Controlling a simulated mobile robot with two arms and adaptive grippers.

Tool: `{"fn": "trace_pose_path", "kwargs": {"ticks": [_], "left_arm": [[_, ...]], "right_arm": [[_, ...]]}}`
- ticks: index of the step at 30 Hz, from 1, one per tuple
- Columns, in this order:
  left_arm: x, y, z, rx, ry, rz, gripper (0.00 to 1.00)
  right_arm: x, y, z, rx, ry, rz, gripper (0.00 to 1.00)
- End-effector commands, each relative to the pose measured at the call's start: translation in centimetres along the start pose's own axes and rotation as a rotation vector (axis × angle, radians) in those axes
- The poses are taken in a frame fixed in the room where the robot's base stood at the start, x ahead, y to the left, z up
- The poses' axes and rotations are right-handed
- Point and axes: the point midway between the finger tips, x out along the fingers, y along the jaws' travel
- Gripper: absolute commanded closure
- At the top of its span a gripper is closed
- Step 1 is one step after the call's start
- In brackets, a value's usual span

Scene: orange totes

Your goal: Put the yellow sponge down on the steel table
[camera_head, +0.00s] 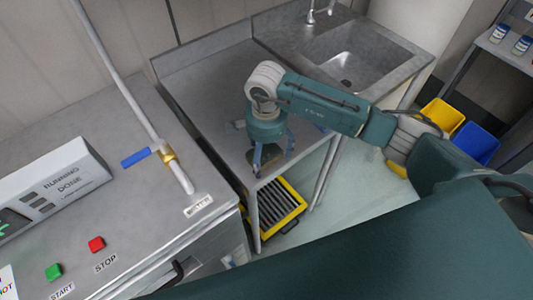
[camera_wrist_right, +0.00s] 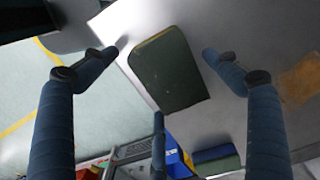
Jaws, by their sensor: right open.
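The yellow sponge (camera_wrist_right: 170,75) shows a dark green face and a thin yellow edge in the right wrist view. It appears to lie flat on the steel table (camera_wrist_right: 200,25), close to the table's edge. My right gripper (camera_wrist_right: 163,60) is open, with fingers on both sides of the sponge and visible gaps to it. In the head view my right gripper (camera_head: 269,160) points down over the front corner of the steel table (camera_head: 205,85), and its fingers partly hide the sponge. My left gripper is not in view.
A sink (camera_head: 350,55) is set into the table's far right. A yellow-framed crate (camera_head: 278,207) stands below the front edge. Yellow (camera_head: 442,115) and blue (camera_head: 476,143) bins stand at right. A machine with buttons (camera_head: 96,244) is at left. Table left of my gripper is clear.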

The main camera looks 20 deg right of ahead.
Motion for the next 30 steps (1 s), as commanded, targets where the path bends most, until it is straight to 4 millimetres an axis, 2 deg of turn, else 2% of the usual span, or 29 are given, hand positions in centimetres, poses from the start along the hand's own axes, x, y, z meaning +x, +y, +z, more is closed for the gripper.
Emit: {"fn": "trace_pose_path", "kwargs": {"ticks": [3,5,8,15,21,25,30], "left_arm": [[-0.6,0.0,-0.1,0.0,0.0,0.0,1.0],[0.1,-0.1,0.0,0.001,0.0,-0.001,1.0],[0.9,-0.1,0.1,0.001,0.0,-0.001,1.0],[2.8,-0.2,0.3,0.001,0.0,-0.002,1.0],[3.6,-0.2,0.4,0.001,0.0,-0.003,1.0],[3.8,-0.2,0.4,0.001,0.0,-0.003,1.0],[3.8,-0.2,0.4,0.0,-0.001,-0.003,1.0]], "right_arm": [[-0.6,0.0,0.0,0.0,-0.001,0.0,0.13],[-0.9,-0.1,0.0,-0.001,0.0,-0.003,0.13],[-2.6,-0.2,-0.1,-0.001,0.001,-0.006,0.13],[-7.9,-0.1,-0.1,-0.001,0.002,-0.006,0.13],[-11.1,-0.1,0.0,0.0,0.001,-0.003,0.13],[-12.1,0.0,0.0,0.0,0.001,-0.001,0.13],[-12.3,0.0,0.0,0.0,0.0,0.001,0.13]]}}
